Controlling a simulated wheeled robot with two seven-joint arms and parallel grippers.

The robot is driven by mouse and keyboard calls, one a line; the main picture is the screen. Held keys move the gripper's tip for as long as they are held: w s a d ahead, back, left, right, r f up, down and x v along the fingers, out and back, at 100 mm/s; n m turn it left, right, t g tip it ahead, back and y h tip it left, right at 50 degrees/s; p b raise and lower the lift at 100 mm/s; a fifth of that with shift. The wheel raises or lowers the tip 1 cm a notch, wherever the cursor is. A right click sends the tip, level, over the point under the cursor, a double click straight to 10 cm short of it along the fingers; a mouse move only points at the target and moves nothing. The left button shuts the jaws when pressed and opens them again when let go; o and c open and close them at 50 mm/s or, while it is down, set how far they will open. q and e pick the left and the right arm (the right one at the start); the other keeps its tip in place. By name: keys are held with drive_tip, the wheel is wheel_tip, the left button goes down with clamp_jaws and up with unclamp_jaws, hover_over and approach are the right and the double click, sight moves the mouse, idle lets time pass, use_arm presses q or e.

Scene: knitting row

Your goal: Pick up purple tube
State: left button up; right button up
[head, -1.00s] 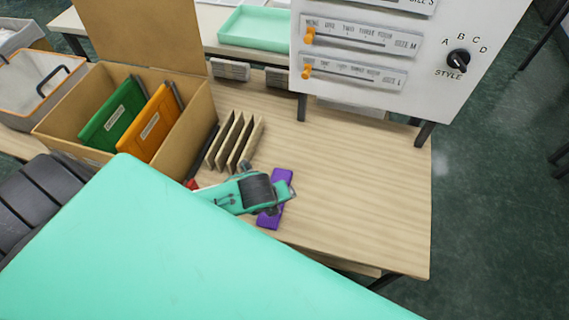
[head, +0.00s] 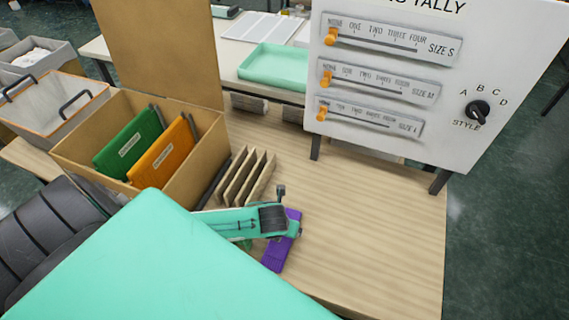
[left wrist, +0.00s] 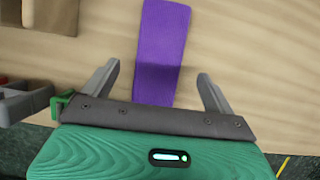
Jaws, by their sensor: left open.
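The purple tube (head: 273,258) is a flat, bar-like purple piece lying on the wooden table, partly hidden under my left gripper in the head view. My left gripper (head: 286,214) is above the tube's middle. In the left wrist view the purple tube (left wrist: 163,35) runs from the top edge down between the two grey fingers of my left gripper (left wrist: 158,72). The fingers are wide apart, with a gap on each side of the tube. The tube's near end is hidden behind the dark gripper plate. My right gripper is not in view.
Upright brown dividers (head: 246,178) stand left of the gripper. A cardboard box (head: 88,165) holds a green folder (head: 128,143) and an orange folder (head: 163,150). A white slider panel (head: 440,100) stands at the back right. The table (head: 375,225) is clear right of the tube.

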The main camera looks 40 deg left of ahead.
use_arm(q)
drive_tip(key=shift+w+p+x, duration=0.15)
drive_tip(key=shift+p+x, duration=0.05)
drive_tip(key=shift+x, duration=1.1)
drive_tip(key=shift+w+p+x, duration=0.15)
drive_tip(key=shift+p+x, duration=0.05)
drive_tip(key=shift+x, duration=1.1)
drive_tip(key=shift+a+r, duration=0.1)
drive_tip(key=shift+a, duration=0.05)
drive_tip(key=c, duration=1.1)
drive_tip(key=shift+o, duration=0.2)
drive_tip(key=shift+r, duration=0.1)
